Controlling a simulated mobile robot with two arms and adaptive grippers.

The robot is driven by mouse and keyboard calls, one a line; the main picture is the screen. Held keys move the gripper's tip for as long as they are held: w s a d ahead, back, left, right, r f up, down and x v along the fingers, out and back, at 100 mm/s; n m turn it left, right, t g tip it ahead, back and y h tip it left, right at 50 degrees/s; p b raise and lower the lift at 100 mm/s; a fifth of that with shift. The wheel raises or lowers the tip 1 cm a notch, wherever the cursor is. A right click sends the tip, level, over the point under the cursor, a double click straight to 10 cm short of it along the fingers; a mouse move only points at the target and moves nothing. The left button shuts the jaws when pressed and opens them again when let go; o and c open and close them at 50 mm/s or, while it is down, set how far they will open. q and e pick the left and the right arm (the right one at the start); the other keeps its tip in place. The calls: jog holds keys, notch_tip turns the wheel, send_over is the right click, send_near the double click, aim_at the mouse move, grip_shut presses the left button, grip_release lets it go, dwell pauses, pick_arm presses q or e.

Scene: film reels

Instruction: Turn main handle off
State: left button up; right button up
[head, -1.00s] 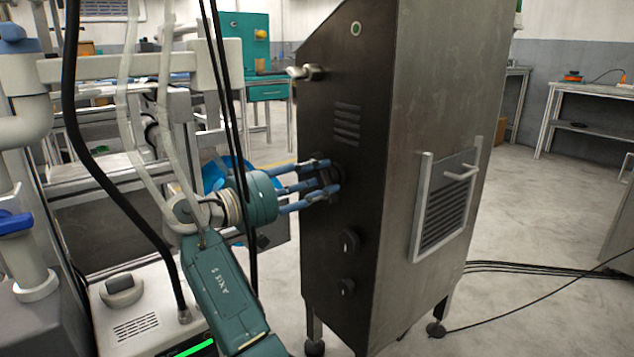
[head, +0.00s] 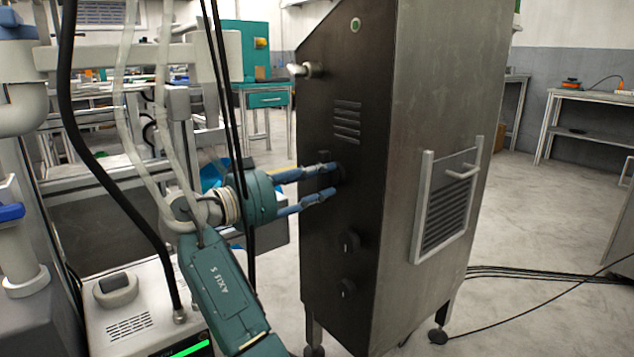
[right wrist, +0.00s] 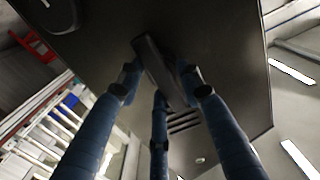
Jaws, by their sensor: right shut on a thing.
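The main handle is a dark bar-shaped knob on the dark front of a tall metal cabinet (head: 440,110). In the head view it is mostly hidden behind the fingertips. In the right wrist view the handle (right wrist: 158,72) shows as a slanted bar with blue fingers around it. My right gripper (head: 333,181) reaches the cabinet front from the left, its fingers shut on the handle. The right gripper also fills the right wrist view (right wrist: 163,88). My left gripper is not in view.
Two smaller dark knobs (head: 349,241) sit lower on the cabinet front. A metal lever (head: 308,70) sticks out above, near vent slots (head: 347,122). A framed vent with a handle is on the cabinet side. Cables (head: 540,270) lie on the floor at right.

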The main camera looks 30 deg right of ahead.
jog(key=shift+s+d, duration=0.1)
jog(key=shift+s, duration=0.1)
jog(key=o, duration=0.9)
jog(key=shift+s, duration=0.1)
jog(key=shift+a, duration=0.45)
jog(key=a, duration=1.1)
jog(key=shift+s, duration=0.35)
